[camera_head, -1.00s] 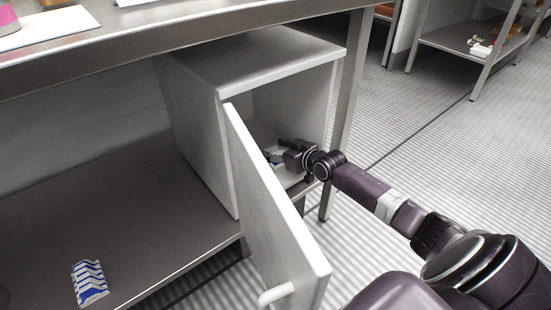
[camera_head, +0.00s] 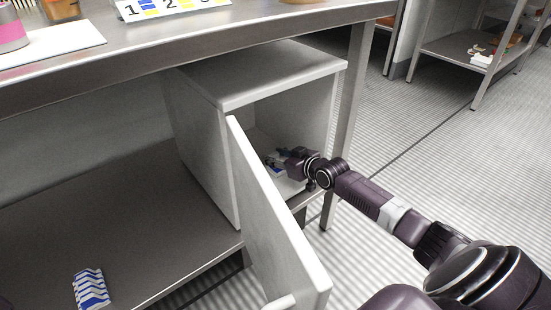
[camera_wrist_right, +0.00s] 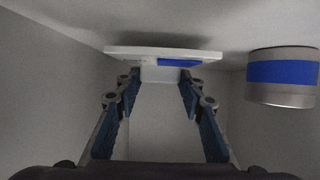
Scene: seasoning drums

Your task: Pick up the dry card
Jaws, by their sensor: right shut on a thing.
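The card (camera_wrist_right: 160,53) is a flat white plate with a blue patch, seen nearly edge-on in the right wrist view. A small white block below it sits between my right fingertips. My right gripper (camera_wrist_right: 162,77) is shut on this piece, inside the open cabinet. In the head view the right gripper (camera_head: 290,162) is small, and white and blue items at its tip are too small to tell apart. Any word on the card cannot be read. My left gripper is not in view.
A round tin with a blue band (camera_wrist_right: 283,76) stands close to the right of the card. The cabinet (camera_head: 200,150) has its door (camera_head: 275,215) swung open left of my arm. A blue-and-white striped item (camera_head: 90,288) lies on the lower shelf (camera_head: 140,215).

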